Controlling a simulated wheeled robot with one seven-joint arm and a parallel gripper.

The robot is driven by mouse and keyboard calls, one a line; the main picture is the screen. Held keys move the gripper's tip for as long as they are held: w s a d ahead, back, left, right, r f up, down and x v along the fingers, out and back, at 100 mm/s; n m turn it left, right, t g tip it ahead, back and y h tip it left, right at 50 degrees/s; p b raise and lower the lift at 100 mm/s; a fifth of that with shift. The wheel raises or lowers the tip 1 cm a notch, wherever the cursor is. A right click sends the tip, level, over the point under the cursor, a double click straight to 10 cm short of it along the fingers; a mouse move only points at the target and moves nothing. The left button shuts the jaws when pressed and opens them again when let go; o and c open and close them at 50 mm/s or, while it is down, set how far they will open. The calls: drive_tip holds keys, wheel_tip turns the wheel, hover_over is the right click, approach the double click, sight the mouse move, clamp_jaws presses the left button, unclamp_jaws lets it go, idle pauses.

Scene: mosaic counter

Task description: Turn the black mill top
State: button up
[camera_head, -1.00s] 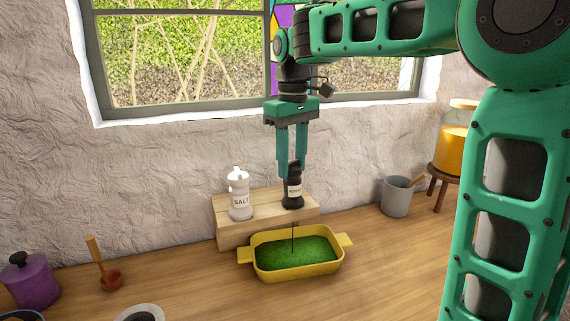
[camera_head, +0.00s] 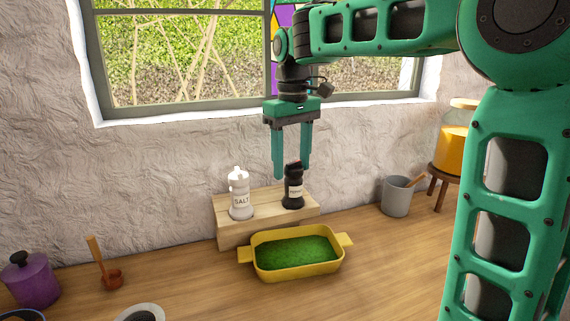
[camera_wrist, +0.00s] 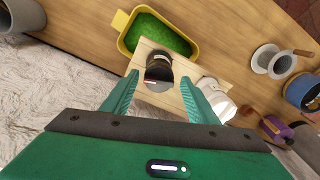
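The black mill (camera_head: 293,190) stands upright on the right part of the wooden block, with a pale label on its body and a small red mark on its top. My gripper (camera_head: 291,177) points down over it, its fingers spread apart at the height of the mill top. In the wrist view the black mill (camera_wrist: 158,68) shows between and just beyond the open fingers (camera_wrist: 160,98), and a gap shows on each side. Nothing is held.
The white salt mill (camera_head: 240,196) stands left on the wooden block (camera_head: 262,228). A yellow dish (camera_head: 297,271) with green contents sits in front. A grey cup (camera_head: 397,198) stands right; a purple pot (camera_head: 32,283) is far left. The wall is close behind.

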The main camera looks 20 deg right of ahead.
wheel_tip(320, 180, up, 11)
drive_tip(key=shift+f, duration=0.15)
idle(0.5)
drive_tip(key=shift+w, duration=0.1)
drive_tip(key=shift+s+d+f+n, duration=0.1)
drive_tip(key=shift+f+n, duration=1.65)
drive_tip(key=shift+n, duration=0.8)
drive_tip(key=shift+s+d+f+n, duration=0.1)
drive_tip(key=shift+f+n, duration=1.7)
drive_tip(key=shift+n, duration=0.8)
drive_tip(key=shift+f+n, duration=1.75)
drive_tip(key=shift+n, duration=0.8)
drive_tip(key=c, duration=1.1)
